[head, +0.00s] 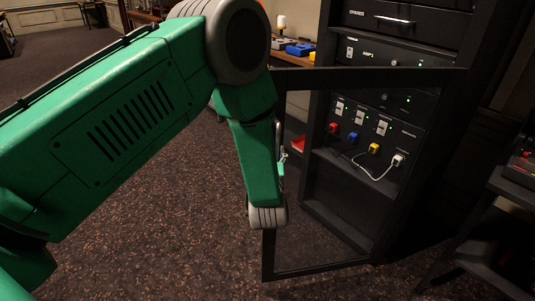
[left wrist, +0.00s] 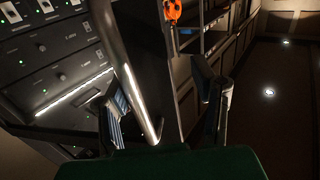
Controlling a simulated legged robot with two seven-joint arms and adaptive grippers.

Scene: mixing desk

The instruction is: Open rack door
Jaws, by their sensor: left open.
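The rack (head: 385,110) is a tall black cabinet with switch panels and colored plugs, at right in the head view. Its door (head: 370,77) is a dark frame with a see-through panel, standing ajar, its free edge toward my left arm. In the left wrist view a grey metal bar (left wrist: 130,70), seemingly the door handle, runs down between the fingers of my left gripper (left wrist: 165,112). The fingers are apart, one on each side of the bar; contact cannot be told. In the head view my green arm hides most of this gripper. My right gripper is not in view.
A dark desk (head: 500,190) with equipment is at the right edge, close to the rack. Speckled carpet (head: 180,230) is open at left and front.

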